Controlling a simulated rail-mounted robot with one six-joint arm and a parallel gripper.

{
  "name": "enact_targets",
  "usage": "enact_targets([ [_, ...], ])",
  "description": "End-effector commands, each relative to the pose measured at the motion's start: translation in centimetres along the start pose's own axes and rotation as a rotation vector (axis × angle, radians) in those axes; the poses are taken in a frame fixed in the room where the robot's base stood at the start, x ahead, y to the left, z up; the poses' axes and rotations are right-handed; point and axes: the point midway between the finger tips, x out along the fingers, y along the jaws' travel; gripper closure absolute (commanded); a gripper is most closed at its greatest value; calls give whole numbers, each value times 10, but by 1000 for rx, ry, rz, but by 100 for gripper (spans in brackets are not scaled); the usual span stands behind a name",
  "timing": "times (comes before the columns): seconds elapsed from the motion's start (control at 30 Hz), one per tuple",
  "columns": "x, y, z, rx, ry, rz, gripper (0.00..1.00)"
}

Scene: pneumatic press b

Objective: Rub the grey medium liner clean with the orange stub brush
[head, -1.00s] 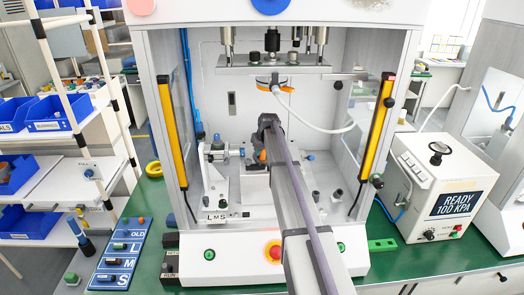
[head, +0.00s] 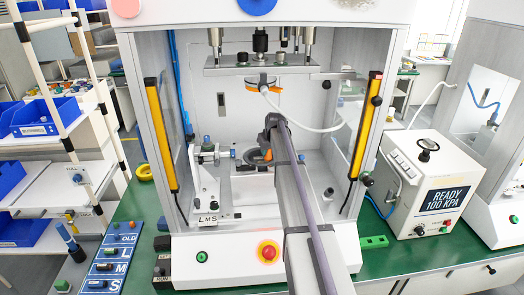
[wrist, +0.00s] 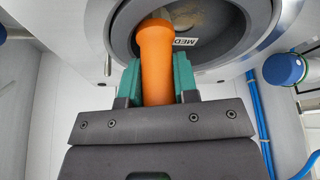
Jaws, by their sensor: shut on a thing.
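My gripper (wrist: 155,82) is shut on the orange stub brush (wrist: 155,60), with its green fingers on either side of the brush. The brush's far end is at the mouth of the grey medium liner (wrist: 225,60), over the near rim. I cannot tell whether it touches the inner wall. The liner has a white label starting "MED" and a tan, dusty patch inside. In the head view, my gripper (head: 270,141) is inside the press, and the orange brush (head: 267,155) shows just below it. My arm hides part of the liner there.
The press frame has yellow bars (head: 161,135) at both sides and a plate (head: 262,68) overhead. A white hose hangs at the right of the bay. A blue-topped fitting (wrist: 284,68) is right of the liner. A blue L-M-S board (head: 107,265) lies outside, at left.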

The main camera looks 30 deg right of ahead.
Motion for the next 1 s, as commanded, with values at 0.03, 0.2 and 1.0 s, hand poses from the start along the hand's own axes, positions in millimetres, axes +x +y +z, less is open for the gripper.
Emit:
enact_targets([
  [0.03,0,1,0,0,0,0,100],
  [0.2,1,1,1,0,0,0,100],
  [1.0,7,-51,-15,-2,0,-1,100],
])
